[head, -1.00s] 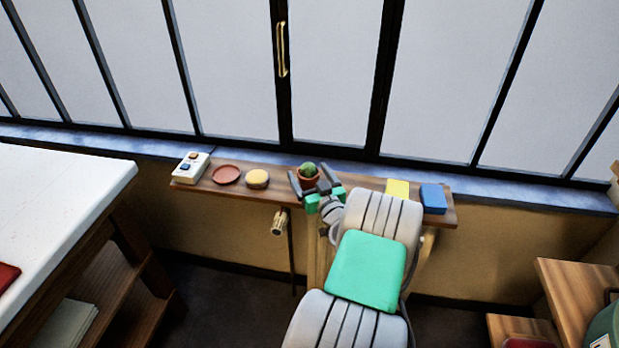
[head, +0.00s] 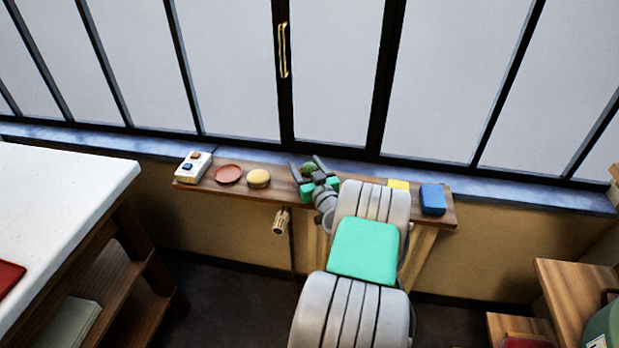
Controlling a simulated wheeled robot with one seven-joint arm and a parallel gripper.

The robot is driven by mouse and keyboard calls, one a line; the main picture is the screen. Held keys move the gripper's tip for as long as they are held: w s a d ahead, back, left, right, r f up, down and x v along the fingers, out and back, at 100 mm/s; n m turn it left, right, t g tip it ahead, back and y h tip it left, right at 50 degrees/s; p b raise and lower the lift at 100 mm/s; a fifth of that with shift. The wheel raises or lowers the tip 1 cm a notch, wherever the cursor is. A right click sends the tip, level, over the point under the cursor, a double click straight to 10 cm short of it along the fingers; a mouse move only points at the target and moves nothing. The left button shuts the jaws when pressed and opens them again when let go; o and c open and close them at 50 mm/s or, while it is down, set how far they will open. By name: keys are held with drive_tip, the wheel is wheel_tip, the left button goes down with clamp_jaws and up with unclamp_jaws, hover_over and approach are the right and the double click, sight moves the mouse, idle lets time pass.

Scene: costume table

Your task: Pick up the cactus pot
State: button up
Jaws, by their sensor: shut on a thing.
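The cactus pot (head: 308,168) is at the middle of the narrow wooden shelf (head: 275,185) under the window. Only a bit of the green cactus shows; the pot itself is mostly hidden behind my gripper. My gripper (head: 308,174) reaches over the shelf from the front, with one dark finger on each side of the cactus pot, and is shut on it. I cannot tell whether the pot is clear of the shelf.
Left along the shelf are a yellow-brown round thing (head: 259,179), a red-brown dish (head: 229,174) and a white box with buttons (head: 193,167). Right are a yellow block (head: 399,185), partly hidden by my arm, and a blue block (head: 433,199). The window (head: 335,80) stands close behind.

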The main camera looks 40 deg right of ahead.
drive_tip(key=c, duration=0.6)
drive_tip(key=shift+r, duration=0.1)
drive_tip(key=shift+c, duration=0.2)
